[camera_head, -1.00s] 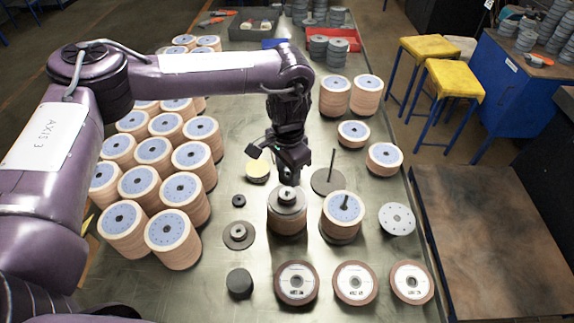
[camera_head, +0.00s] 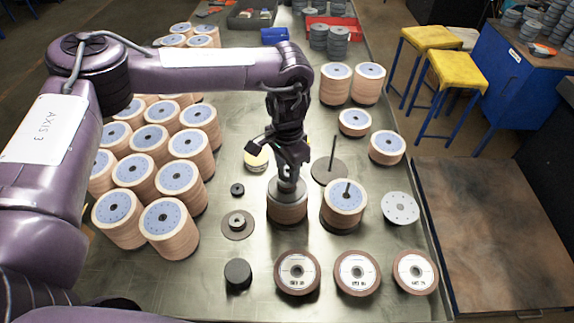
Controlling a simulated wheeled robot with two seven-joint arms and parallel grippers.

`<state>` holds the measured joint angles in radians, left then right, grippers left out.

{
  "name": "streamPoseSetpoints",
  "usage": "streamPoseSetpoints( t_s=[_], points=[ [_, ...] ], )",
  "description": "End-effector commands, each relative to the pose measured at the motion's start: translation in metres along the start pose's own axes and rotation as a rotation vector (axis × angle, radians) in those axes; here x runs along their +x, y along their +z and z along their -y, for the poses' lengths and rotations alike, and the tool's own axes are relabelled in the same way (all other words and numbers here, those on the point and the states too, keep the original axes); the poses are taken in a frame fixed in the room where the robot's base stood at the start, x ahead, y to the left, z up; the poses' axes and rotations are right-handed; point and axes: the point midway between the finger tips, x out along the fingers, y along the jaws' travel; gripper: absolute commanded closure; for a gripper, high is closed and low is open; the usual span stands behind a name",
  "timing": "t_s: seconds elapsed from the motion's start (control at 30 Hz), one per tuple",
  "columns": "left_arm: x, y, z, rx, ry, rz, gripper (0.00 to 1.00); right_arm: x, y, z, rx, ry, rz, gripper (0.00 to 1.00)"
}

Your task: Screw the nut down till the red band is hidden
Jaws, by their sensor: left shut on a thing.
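My left gripper (camera_head: 287,178) points straight down over a stack of discs (camera_head: 287,212) in the middle of the table and is shut on the nut at its top. The gripper mostly hides the nut. A grey plate (camera_head: 287,193) lies on top of the stack under the gripper. I cannot make out a red band in this view. My right gripper is not in view.
A disc stack on a spindle (camera_head: 344,205) stands close to the right. A bare spindle on a base (camera_head: 331,170) is behind it. A small flanged piece (camera_head: 237,224) lies to the left. Three labelled discs (camera_head: 357,273) lie in front. Tall disc stacks (camera_head: 168,230) crowd the left.

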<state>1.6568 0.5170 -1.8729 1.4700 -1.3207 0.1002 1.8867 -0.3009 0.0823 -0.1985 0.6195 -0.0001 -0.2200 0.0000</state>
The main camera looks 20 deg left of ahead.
Motion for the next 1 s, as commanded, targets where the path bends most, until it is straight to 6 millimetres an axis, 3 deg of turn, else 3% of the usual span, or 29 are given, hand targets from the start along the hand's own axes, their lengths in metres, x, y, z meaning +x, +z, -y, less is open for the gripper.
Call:
streamPoseSetpoints(
  t_s=[1.0],
  points=[
    [0.017,0.000,0.000,-0.001,0.000,0.000,0.82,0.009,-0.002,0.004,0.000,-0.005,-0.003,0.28]
  ],
)
